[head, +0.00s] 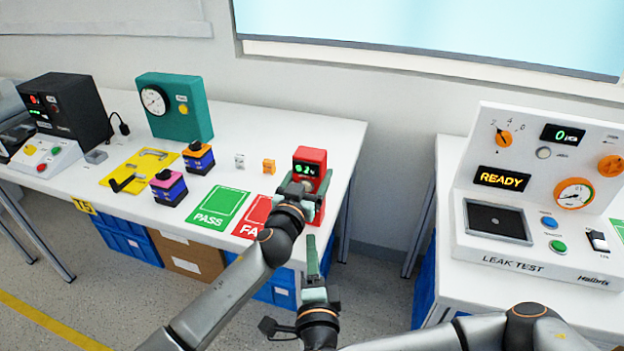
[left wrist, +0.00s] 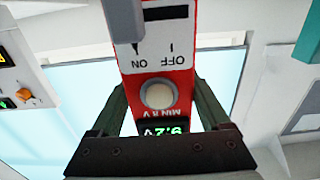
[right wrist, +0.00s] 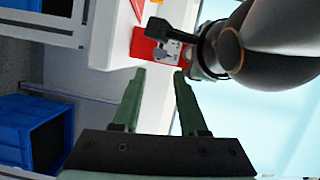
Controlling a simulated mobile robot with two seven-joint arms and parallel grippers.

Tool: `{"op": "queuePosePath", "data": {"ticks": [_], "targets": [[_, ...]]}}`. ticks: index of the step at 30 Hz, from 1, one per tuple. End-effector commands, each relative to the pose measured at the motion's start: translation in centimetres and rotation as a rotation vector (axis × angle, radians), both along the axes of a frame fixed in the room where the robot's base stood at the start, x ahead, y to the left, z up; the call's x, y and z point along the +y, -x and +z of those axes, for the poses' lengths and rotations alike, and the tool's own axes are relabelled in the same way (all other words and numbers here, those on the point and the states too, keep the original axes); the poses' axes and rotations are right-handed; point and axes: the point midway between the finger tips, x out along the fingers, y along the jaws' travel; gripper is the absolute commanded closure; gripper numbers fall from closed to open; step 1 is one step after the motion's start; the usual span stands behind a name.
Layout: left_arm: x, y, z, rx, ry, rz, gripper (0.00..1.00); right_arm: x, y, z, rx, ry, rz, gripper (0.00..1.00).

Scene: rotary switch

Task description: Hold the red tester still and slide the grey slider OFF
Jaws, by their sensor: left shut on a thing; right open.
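The red tester (head: 311,157) stands upright at the right end of the long white table, its green display lit. My left gripper (head: 303,188) is shut on it, with a finger on each side. In the left wrist view the tester (left wrist: 186,84) appears upside down, with a round button and ON and OFF labels. The grey slider (left wrist: 123,18) stands out at the ON end of a dark slot and is cut by the frame edge. My right gripper (head: 314,262) is open and empty, in front of and below the tester; its spread fingers (right wrist: 160,75) show in the right wrist view.
A green PASS mat (head: 217,208) and a red FAIL mat (head: 252,216) lie left of the tester. Small coloured units and a teal gauge box (head: 176,107) stand further left. A leak test console (head: 540,185) is on the right table, across a gap.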

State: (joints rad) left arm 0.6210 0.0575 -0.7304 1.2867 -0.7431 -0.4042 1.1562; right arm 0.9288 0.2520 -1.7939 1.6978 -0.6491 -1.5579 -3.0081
Motion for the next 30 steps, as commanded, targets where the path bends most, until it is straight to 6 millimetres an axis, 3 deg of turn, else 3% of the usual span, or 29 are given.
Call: {"op": "queuePosePath", "data": {"ticks": [5, 11, 21, 26, 30], "targets": [[0.0, 0.0, -0.1, 0.001, -0.001, 0.0, 1.0, -1.6, -0.6, -0.2, -0.012, -0.038, 0.036, 0.79], [0.0, 0.0, -0.1, 0.002, -0.002, 0.0, 1.0, -5.3, -1.2, -0.3, -0.041, -0.117, 0.162, 1.0], [0.0, 0.0, -0.1, 0.002, -0.002, 0.0, 1.0, -10.3, 0.4, -0.4, -0.029, -0.135, 0.382, 1.0], [0.0, 0.0, -0.1, 0.002, -0.002, 0.0, 1.0, -11.0, 0.9, -0.5, -0.014, -0.127, 0.426, 1.0], [0.0, 0.0, -0.1, 0.002, -0.002, 0.0, 1.0, -10.6, 0.1, -0.5, -0.013, -0.125, 0.435, 1.0]]}}
